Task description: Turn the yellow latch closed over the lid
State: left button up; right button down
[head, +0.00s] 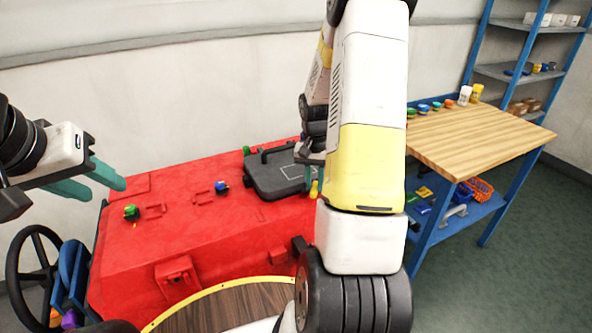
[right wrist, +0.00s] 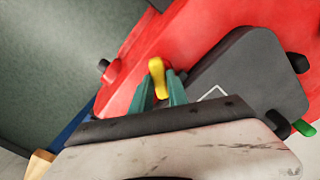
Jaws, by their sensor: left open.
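The yellow latch (head: 314,190) sits on the red tank (head: 190,235) at the right edge of the dark grey lid (head: 270,178). In the right wrist view the yellow latch (right wrist: 157,72) stands between the teal fingertips of my right gripper (right wrist: 160,88), which appear closed on it. The lid (right wrist: 250,75) is beside it, to the right, and the latch does not visibly lie over it. In the head view my right arm hides part of the lid's right side and most of the right gripper (head: 309,175). My left gripper (head: 105,182) is open and empty, above the tank's left side.
A green knob (head: 131,212) and a blue knob (head: 222,187) stand on the tank top. A green piece (head: 247,151) is at the lid's back. A wooden workbench (head: 475,135) is at the right, and a steering wheel (head: 32,265) at the lower left.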

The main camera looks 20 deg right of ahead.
aim_at(314, 186)
jog(key=shift+n, duration=0.4)
jog(key=n, duration=0.2)
jog(key=shift+n, duration=2.2)
jog(key=c, duration=1.3)
grip_release()
jog(key=shift+r, duration=3.95)
